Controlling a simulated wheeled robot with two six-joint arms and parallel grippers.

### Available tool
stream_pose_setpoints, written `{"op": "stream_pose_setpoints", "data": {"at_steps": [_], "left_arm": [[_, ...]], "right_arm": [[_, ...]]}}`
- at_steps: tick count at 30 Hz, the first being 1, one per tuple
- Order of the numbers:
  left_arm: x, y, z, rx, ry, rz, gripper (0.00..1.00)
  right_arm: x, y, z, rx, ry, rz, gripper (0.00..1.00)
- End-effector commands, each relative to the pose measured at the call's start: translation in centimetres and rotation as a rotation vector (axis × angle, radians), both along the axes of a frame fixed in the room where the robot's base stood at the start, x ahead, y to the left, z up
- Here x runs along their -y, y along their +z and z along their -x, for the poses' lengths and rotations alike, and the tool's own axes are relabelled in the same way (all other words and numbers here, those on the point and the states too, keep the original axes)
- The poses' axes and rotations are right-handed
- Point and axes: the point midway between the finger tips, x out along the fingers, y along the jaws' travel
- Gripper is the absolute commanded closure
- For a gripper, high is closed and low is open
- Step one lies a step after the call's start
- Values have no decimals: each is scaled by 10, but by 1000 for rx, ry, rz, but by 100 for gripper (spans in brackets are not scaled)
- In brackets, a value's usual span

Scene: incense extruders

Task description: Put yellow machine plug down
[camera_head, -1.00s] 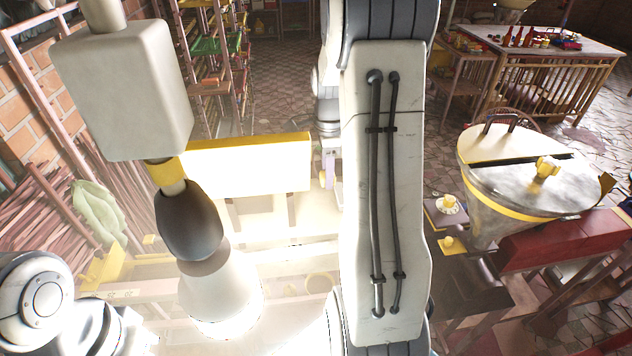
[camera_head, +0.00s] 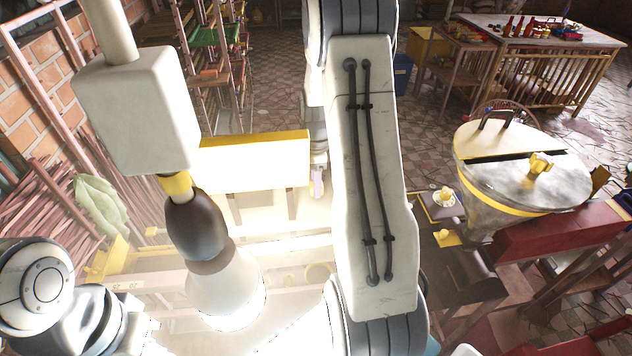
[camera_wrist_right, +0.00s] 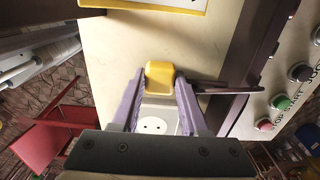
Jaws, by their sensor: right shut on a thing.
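My right gripper (camera_wrist_right: 158,88) has its purple fingers shut on the yellow machine plug (camera_wrist_right: 160,75) in the right wrist view. The plug is at the fingertips, in front of a pale machine panel (camera_wrist_right: 115,55). A white round socket (camera_wrist_right: 152,125) shows between the fingers, just below the plug in the picture; I cannot tell whether plug and panel touch. In the head view the right gripper (camera_head: 318,182) shows small beside the yellow-topped machine (camera_head: 255,165), and the plug cannot be made out. My left gripper is not in view.
Buttons (camera_wrist_right: 281,102) line the panel's right side, next to a dark bar (camera_wrist_right: 225,87). A red chair (camera_wrist_right: 70,125) stands below left in the wrist view. A drum-like extruder (camera_head: 520,170) stands at right in the head view, with a table (camera_head: 560,40) behind it.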

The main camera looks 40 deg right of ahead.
Motion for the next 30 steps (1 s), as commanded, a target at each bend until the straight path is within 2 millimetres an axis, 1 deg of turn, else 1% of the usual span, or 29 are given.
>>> {"op": "stream_pose_setpoints", "data": {"at_steps": [8,9,10,11,19,22,25,26,29,30], "left_arm": [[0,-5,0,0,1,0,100],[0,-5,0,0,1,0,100],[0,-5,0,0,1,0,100],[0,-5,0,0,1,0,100],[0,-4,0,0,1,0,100],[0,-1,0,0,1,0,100],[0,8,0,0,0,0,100],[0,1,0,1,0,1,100],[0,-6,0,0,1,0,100],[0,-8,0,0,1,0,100]], "right_arm": [[0,-8,0,0,0,0,100],[0,-8,0,0,0,0,45],[0,-8,0,0,0,0,33],[0,-8,0,0,0,0,26],[0,-7,0,0,0,0,26],[0,-2,0,0,0,0,26],[0,11,0,1,0,1,26],[1,12,-1,4,0,3,26],[1,31,-2,7,0,4,26],[1,40,-2,8,0,5,26]]}}
